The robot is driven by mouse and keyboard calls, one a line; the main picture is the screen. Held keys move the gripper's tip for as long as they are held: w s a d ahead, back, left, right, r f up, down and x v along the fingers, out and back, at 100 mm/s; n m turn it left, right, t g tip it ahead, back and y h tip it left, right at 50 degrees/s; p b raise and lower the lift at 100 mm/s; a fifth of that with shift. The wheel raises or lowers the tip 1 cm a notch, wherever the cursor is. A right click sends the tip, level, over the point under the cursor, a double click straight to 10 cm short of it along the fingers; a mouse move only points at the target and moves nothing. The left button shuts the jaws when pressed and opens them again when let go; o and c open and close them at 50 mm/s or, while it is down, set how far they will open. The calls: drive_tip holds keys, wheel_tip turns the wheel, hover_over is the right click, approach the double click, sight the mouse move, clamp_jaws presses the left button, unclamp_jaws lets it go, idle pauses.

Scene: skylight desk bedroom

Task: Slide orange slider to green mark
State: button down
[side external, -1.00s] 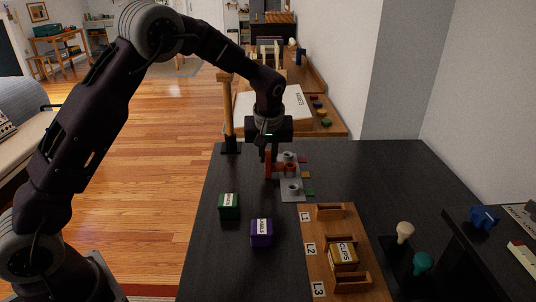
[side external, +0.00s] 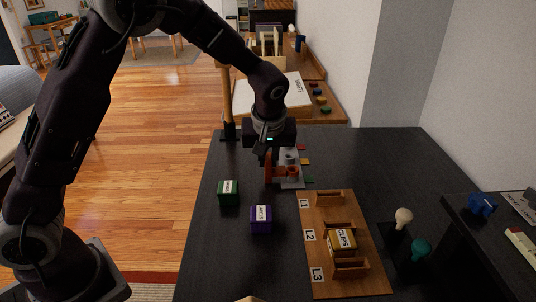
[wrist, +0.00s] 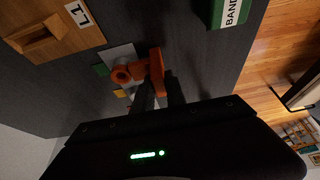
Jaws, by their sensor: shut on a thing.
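The orange slider (side external: 292,170) sits on a grey plate (side external: 292,184) on the dark desk, with its ring near the green mark (side external: 309,180). The yellow mark (side external: 305,161) and red mark (side external: 301,147) lie further back along the plate's right side. The wrist view shows the slider's ring (wrist: 122,75), its upright handle (wrist: 156,72), the green mark (wrist: 101,69) and the yellow mark (wrist: 120,93). My gripper (side external: 269,160) is shut on the handle; its fingers (wrist: 158,95) also show in the wrist view and partly hide the plate.
A wooden tray (side external: 318,235) with labelled slots holds a yellow box (side external: 341,242). A wooden post (side external: 227,105) stands behind at left.

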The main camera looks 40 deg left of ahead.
drive_tip(key=shift+s+d, duration=0.15)
drive_tip(key=shift+d, duration=0.05)
drive_tip(key=c, duration=1.4)
unclamp_jaws()
drive_tip(key=shift+o, duration=0.2)
drive_tip(key=s+r+m+h, duration=0.2)
drive_tip(key=s+r+m, duration=0.1)
drive_tip(key=s+r, duration=1.15)
drive_tip(key=s+d+m+t+h, duration=0.1)
drive_tip(key=s+m, duration=0.5)
drive_tip(key=s, duration=1)
drive_tip(key=shift+s+f+t, duration=0.2)
drive_tip(key=shift+f+t, duration=0.2)
drive_tip(key=shift+t, duration=0.3)
